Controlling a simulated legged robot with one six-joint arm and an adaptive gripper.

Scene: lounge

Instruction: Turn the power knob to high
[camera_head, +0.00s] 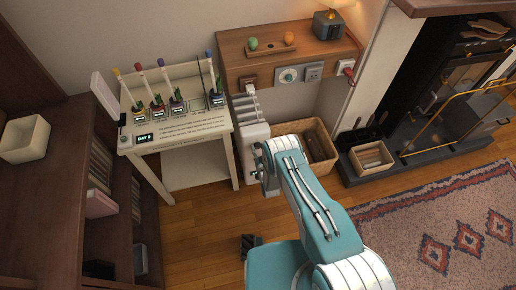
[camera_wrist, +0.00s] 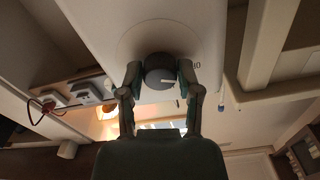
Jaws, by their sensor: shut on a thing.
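The power knob (camera_wrist: 158,62) is a round dark grey dial on a white panel (camera_wrist: 205,20) in the wrist view. It has a short pale pointer line on its face, and a small printed mark, too small to read surely, stands to its right. My gripper (camera_wrist: 160,76) has one finger on each side of the knob and is shut on it.
A white table (camera_head: 180,135) with several potted plants stands left of the appliance. The wooden shelf (camera_head: 290,62) holds a lamp (camera_head: 328,23). A wicker basket (camera_head: 322,165) is close on the right.

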